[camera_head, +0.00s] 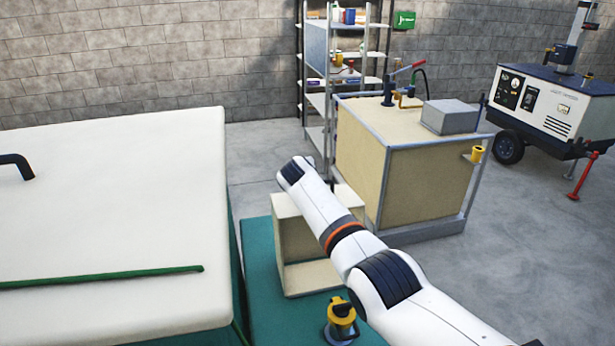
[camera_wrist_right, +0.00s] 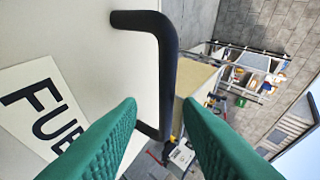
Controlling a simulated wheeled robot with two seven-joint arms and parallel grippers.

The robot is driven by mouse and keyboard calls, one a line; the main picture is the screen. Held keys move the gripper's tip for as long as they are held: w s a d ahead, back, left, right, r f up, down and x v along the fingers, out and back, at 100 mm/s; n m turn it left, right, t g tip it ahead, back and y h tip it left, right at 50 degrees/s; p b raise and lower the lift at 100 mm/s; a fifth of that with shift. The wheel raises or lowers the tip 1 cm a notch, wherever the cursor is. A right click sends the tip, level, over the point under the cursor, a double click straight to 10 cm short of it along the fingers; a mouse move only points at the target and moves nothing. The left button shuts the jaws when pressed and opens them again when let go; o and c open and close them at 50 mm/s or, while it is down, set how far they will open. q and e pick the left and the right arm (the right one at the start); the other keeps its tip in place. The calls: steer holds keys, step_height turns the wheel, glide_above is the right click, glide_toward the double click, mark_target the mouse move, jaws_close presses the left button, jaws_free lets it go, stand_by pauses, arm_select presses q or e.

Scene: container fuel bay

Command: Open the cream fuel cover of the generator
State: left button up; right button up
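The cream fuel cover (camera_wrist_right: 80,50) fills the left of the right wrist view, with part of a "FUEL" label (camera_wrist_right: 45,110) and a black bar handle (camera_wrist_right: 167,70). My right gripper (camera_wrist_right: 160,108) is open, its two green fingers on either side of the handle's lower end. Contact with the handle cannot be told. In the head view my white right arm crosses from the lower right, and its gripper is hidden. A large cream panel (camera_head: 110,200) with a dark handle (camera_head: 18,165) lies at the left. My left gripper is not in view.
A cream open-fronted box (camera_head: 290,235) stands on a green base (camera_head: 262,325) behind my arm. A yellow-and-black fitting (camera_head: 342,318) is near the front. A tan tank (camera_head: 405,165), shelves (camera_head: 345,60) and a white trailer unit (camera_head: 545,105) stand behind. Grey floor is clear at right.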

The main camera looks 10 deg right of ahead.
steer(key=shift+s+a+r+p, duration=0.15)
steer(key=shift+s+r+p, duration=0.25)
steer(key=shift+r, duration=0.1)
steer(key=shift+s+a+r, duration=0.1)
steer(key=shift+s+r, duration=0.05)
steer(key=shift+s, duration=0.2)
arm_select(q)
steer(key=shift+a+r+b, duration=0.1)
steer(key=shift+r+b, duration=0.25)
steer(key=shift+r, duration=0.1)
arm_select(e)
steer(key=v, duration=0.8)
steer(key=shift+s, duration=0.2)
